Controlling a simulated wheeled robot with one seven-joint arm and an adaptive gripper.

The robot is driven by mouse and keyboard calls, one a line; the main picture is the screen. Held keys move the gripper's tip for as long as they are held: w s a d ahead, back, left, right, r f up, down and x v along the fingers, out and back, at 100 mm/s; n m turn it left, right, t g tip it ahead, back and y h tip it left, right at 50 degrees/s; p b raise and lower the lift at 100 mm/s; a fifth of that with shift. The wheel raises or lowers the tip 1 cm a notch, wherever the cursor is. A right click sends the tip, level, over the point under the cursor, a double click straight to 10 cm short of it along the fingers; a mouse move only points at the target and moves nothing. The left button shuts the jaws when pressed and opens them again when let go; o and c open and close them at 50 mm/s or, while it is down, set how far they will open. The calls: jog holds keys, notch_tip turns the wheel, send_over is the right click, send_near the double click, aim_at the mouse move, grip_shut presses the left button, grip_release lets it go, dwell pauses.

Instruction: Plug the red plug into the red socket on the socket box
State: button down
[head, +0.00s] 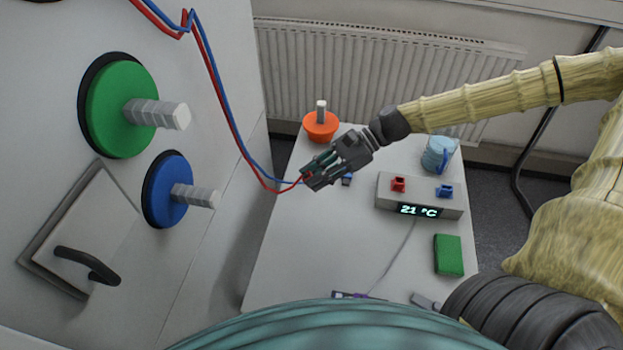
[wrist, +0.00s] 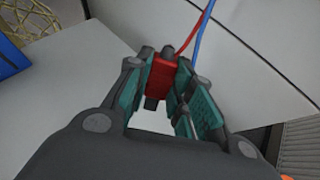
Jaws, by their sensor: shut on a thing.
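My gripper (head: 312,178) is above the left part of the white table in the head view. In the wrist view my gripper (wrist: 165,90) is shut on the red plug (wrist: 163,75), which sits between the teal finger pads with a red cable leading up from it. In the head view the plug is mostly hidden by the fingers. The grey socket box (head: 385,205) stands to the right on the table, apart from my gripper. The red socket (head: 398,184) is on its top at the left and looks empty.
A blue socket (head: 444,190) shares the box top. A blue plug (head: 347,180) lies beside my gripper. An orange pot (head: 320,127), a light-blue mug (head: 438,153) and a green block (head: 448,255) stand on the table (head: 290,260). A large cabinet (head: 215,130) rises on the left.

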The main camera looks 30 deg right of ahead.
jog(key=s+d+r+m+t+y+p, duration=0.1)
jog(key=s+d+m+t, duration=0.15)
jog(key=d, duration=0.55)
jog(key=s+d+r+m+t, duration=0.2)
jog(key=d+t, duration=0.2)
jog(key=d, duration=0.4)
jog(key=s+d+r+m+t+y+p, duration=0.1)
jog(key=s+d+m+t, duration=0.15)
jog(key=d, duration=0.55)
jog(key=shift+n+t, duration=0.3)
jog(key=shift+t, duration=0.1)
jog(key=shift+d+f+b, duration=0.15)
jog(key=shift+f+b, duration=2.9)
jog(key=shift+b, duration=0.3)
jog(key=shift+w+r+p, duration=0.1)
jog(key=shift+p, duration=1.3)
jog(key=shift+f, duration=0.45)
